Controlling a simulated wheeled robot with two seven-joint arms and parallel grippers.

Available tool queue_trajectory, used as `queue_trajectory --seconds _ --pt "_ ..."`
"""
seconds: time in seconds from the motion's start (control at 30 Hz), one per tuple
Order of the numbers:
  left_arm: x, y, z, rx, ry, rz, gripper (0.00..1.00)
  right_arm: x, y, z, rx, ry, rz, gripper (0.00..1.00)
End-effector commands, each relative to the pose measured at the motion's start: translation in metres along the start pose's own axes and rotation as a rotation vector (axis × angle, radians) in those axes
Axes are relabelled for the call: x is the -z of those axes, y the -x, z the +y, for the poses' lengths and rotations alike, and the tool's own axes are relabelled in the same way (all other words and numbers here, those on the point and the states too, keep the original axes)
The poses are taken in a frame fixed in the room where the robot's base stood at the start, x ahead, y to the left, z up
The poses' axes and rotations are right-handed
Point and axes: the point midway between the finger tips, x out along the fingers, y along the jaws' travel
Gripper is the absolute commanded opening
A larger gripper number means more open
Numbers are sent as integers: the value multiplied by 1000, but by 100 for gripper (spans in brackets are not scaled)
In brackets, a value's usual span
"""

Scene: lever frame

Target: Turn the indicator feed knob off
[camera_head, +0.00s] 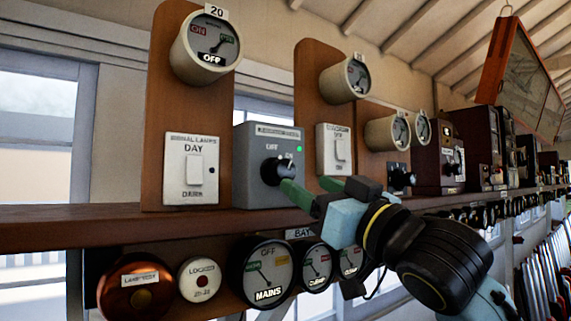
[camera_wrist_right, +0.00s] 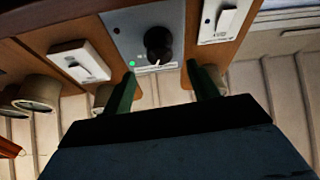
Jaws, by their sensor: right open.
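A black knob (camera_head: 274,170) sits on the front of a grey box (camera_head: 250,145) on the shelf, with OFF lettering above it. A white mark on the knob points to the upper right, and a green light (camera_head: 299,149) glows beside it. My right gripper (camera_head: 304,184) is open, its green fingers apart in front of the box. In the right wrist view the knob (camera_wrist_right: 158,44) lies beyond the gap between the fingertips (camera_wrist_right: 161,70), and the gripper looks empty. I cannot tell exactly how far the fingers are from it. My left gripper is not in view.
White switches stand to the left (camera_head: 191,168) and right (camera_head: 333,150) of the box. Round gauges sit above on wooden boards. Below the shelf edge (camera_head: 130,228) are a MAINS dial (camera_head: 267,270) and several other round fittings. Levers (camera_head: 545,270) stand at the far right.

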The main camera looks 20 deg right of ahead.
Motion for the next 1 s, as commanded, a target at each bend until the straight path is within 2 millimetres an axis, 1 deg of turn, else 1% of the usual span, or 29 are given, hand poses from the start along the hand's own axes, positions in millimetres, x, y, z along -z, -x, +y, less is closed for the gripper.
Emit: queue_trajectory --seconds 0.03,0.1,0.2,0.33,0.5,0.8,1.0 --pt "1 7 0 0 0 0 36 3 -13 0 -1 -3 -2 59" --pt "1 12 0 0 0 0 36 3 -28 0 0 -1 -2 59" --pt "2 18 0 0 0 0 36 2 -46 1 -1 0 -2 59" --pt "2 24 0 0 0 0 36 2 -64 1 -2 0 -2 59" --pt "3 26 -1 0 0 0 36 0 -75 0 -1 0 -1 59" --pt "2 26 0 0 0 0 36 -1 -76 0 -1 1 -1 59" --pt "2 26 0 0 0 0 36 0 -76 0 -1 1 -1 33"
